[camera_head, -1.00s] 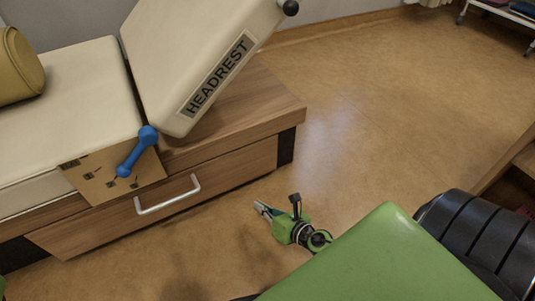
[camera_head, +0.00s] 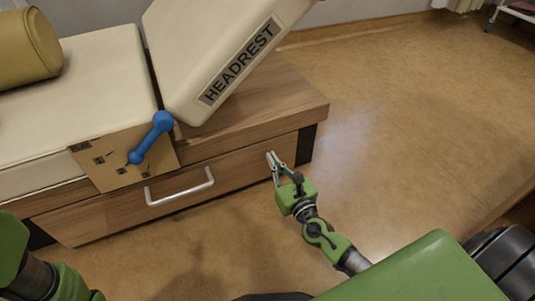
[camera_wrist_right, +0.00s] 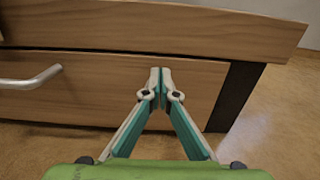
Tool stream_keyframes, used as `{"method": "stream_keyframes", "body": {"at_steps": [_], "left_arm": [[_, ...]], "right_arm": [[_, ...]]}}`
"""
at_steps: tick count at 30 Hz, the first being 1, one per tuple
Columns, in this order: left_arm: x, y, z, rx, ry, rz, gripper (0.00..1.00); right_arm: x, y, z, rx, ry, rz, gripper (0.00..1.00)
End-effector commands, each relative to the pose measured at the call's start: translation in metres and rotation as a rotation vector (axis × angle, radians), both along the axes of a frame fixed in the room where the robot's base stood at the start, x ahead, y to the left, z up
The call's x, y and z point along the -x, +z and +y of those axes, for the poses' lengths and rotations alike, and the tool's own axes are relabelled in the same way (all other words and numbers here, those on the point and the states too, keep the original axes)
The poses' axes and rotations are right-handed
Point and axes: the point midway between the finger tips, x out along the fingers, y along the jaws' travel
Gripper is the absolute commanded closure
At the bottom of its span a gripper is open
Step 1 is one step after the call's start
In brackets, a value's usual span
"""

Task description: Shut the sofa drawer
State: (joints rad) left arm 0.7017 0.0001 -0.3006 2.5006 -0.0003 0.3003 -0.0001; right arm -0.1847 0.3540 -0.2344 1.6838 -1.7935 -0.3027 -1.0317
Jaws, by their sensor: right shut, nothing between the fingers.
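The sofa drawer (camera_head: 235,181) has a wooden front with a silver bar handle (camera_head: 180,188), below the cream couch. In the head view its front looks nearly in line with the frame, though a small gap cannot be ruled out. My right gripper (camera_head: 271,156) is shut and empty, its fingertips at the right part of the drawer front, right of the handle. In the right wrist view the shut fingertips (camera_wrist_right: 160,72) point at the drawer front (camera_wrist_right: 95,95); whether they touch cannot be told. My left arm shows at the lower left; its gripper is out of view.
A wooden top ledge (camera_head: 290,105) overhangs the drawer. The raised headrest (camera_head: 215,60) and a blue lever (camera_head: 151,138) on a wooden side plate stand above it. A tan bolster (camera_head: 25,48) lies at the left. The floor (camera_head: 410,130) to the right is clear.

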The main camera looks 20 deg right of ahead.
Motion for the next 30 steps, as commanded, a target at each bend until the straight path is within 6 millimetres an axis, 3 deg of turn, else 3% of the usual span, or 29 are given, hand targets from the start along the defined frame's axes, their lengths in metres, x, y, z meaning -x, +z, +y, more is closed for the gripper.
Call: {"method": "stream_keyframes", "body": {"at_steps": [3, 9, 22, 30], "left_arm": [[0.0, -0.007, 0.0, 0.0, 0.0, 0.0, 1.0], [0.0, -0.01, 0.0, 0.0, 0.0, 0.0, 1.0], [0.0, -0.01, 0.0, 0.0, 0.0, 0.001, 1.0], [-0.002, -0.011, 0.0, -0.001, 0.001, 0.004, 1.0]], "right_arm": [[-0.021, -0.001, 0.0, -0.004, -0.002, -0.002, 1.0], [-0.039, 0.0, 0.0, -0.001, 0.0, 0.0, 1.0], [-0.043, 0.0, 0.0, 0.0, 0.0, 0.001, 1.0], [-0.064, 0.0, 0.0, 0.0, 0.0, 0.0, 1.0]]}}
